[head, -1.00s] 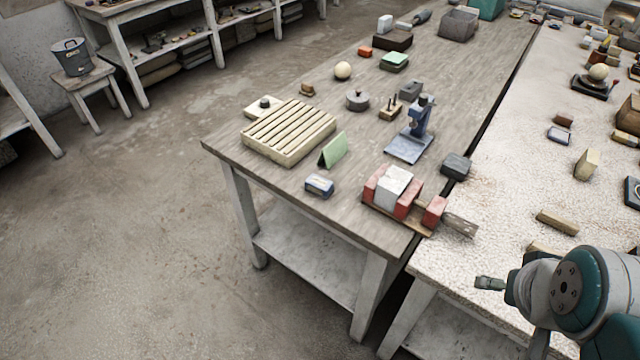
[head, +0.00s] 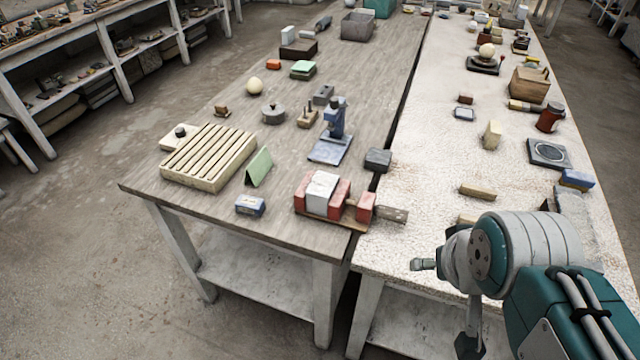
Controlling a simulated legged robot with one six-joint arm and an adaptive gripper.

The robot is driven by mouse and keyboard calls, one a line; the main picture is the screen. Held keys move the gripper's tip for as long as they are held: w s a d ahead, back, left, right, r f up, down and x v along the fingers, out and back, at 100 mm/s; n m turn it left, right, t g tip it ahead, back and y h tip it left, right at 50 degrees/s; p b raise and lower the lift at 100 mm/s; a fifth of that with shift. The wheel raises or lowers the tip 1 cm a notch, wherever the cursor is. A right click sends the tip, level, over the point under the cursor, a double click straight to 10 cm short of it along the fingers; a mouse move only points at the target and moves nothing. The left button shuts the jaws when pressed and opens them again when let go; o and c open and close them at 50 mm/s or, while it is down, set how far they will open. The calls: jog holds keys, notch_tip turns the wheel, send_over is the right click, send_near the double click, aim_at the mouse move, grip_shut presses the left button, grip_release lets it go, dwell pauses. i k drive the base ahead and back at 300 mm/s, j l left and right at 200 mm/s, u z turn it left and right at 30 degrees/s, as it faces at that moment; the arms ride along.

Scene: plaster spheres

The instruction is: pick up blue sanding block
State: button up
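A blue block with a tan lower side (head: 577,180) lies at the right edge of the pale, speckled table. A smaller blue and white block (head: 250,205) lies near the front edge of the wooden table. I cannot tell for sure which is the sanding block. My arm reaches in from the lower right, over the front of the pale table. A small grey tip (head: 423,265), seemingly part of my gripper, sticks out to the left of the arm's round joint. It is apart from both blue blocks. Whether the gripper is open or shut does not show.
A slatted wooden rack (head: 208,158), a green card (head: 259,167), a red clamp-like fixture (head: 309,194) and a blue stand (head: 333,130) occupy the wooden table. A grey plate with a ring (head: 548,153) and a dark red can (head: 550,117) stand near the right-hand blue block. Open floor lies left.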

aim_at(245, 205)
jog(key=i+j+z, duration=0.3)
jog(key=j, duration=1)
jog(key=j+z, duration=0.3)
jog(key=j, duration=0.95)
